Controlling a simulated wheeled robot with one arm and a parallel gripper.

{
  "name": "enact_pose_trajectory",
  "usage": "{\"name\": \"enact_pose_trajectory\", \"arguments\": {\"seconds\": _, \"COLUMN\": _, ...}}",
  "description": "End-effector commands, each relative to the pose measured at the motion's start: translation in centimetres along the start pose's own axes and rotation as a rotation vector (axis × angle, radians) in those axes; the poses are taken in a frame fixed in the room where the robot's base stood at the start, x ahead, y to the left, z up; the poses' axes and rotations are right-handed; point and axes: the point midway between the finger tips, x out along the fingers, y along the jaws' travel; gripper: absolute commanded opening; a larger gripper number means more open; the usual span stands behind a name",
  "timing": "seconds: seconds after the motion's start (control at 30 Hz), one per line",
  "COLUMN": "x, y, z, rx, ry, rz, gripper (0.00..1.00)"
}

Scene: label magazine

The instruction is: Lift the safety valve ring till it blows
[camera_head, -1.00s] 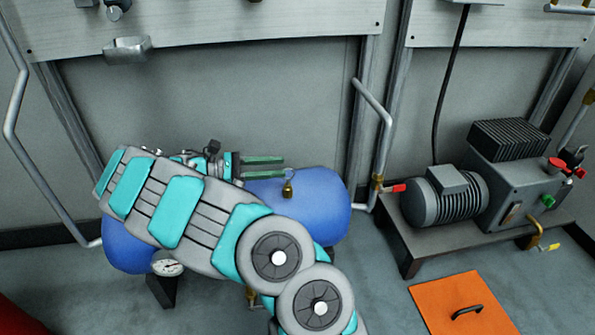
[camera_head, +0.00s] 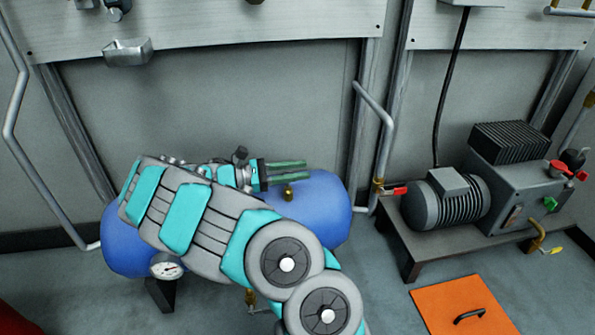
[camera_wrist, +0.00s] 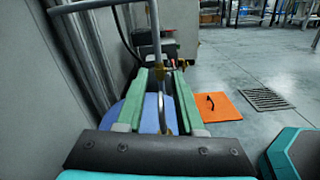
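The brass safety valve (camera_head: 288,194) stands on top of the blue tank (camera_head: 325,205). Its ring is not distinct in the head view, where my fingers cover the spot just above the valve. My gripper (camera_head: 306,169) reaches rightward over the tank, its two green fingers level and just above the valve body. In the wrist view my gripper (camera_wrist: 169,72) is open, with a clear gap between the fingers.
A bent grey pipe (camera_head: 387,125) rises right of the tank, with a red-handled valve (camera_head: 393,190) beside it. A pump (camera_head: 515,185) stands on a low bench further right. A pressure gauge (camera_head: 167,267) is at the tank's left. An orange plate (camera_head: 450,306) lies on the floor.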

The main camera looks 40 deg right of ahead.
Motion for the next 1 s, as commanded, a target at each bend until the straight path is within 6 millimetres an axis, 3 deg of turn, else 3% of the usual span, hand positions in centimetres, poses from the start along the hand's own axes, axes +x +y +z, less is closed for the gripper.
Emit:
{"name": "enact_pose_trajectory", "arguments": {"seconds": 0.23, "x": 0.15, "y": 0.0, "z": 0.01, "rx": 0.0, "ry": 0.0, "rz": 0.0, "gripper": 0.36}}
{"name": "enact_pose_trajectory", "arguments": {"seconds": 0.57, "x": 0.14, "y": -0.01, "z": 0.03, "rx": 0.0, "ry": 0.0, "rz": 0.0, "gripper": 0.0}}
{"name": "enact_pose_trajectory", "arguments": {"seconds": 1.0, "x": 0.12, "y": 0.06, "z": 0.05, "rx": 0.001, "ry": 0.0, "rz": 0.002, "gripper": 0.0}}
